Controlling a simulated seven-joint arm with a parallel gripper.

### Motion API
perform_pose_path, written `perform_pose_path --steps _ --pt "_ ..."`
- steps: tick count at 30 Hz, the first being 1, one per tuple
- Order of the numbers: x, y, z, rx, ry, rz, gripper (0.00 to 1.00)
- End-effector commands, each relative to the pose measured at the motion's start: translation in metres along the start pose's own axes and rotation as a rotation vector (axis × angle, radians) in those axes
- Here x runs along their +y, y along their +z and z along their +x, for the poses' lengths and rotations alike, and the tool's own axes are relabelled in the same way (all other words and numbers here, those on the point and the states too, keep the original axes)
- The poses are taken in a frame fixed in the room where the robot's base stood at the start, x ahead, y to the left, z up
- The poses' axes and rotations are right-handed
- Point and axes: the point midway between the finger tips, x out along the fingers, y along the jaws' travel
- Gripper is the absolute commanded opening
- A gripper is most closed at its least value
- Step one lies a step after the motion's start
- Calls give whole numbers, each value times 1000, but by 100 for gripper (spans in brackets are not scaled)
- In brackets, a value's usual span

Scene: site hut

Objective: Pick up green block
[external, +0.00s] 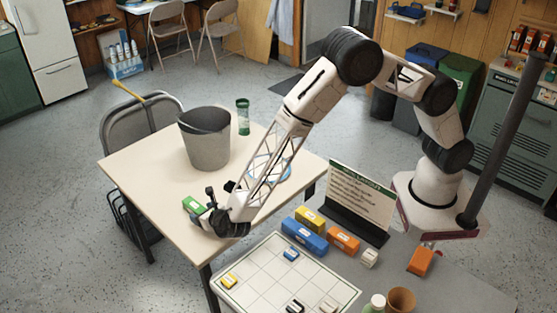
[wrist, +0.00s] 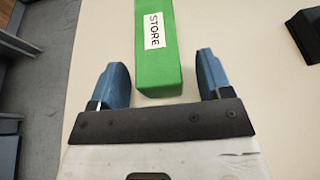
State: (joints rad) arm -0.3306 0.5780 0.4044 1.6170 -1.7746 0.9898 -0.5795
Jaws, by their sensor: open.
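The green block (wrist: 157,68) is a long box with a white label reading "STORE". It lies on the cream table between and ahead of my fingertips in the wrist view. In the external view the green block (external: 193,205) is at the table's front left edge, partly hidden by my gripper. My gripper (wrist: 162,80) is open, with one blue finger on each side of the block's near end. Gaps show between the fingers and the block. My gripper (external: 208,216) is low over the table in the external view.
A chair (external: 130,130) stands at left.

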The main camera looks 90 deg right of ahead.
Motion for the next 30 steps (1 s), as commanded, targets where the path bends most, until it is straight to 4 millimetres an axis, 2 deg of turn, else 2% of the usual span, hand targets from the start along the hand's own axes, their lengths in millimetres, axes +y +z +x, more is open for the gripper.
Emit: perform_pose_path --steps 6,23,25,30 --pt "0 0 17 -1 0 0 72" --pt "0 0 18 0 1 0 72" --pt "0 0 18 0 1 0 66" --pt "0 0 18 0 1 0 40"
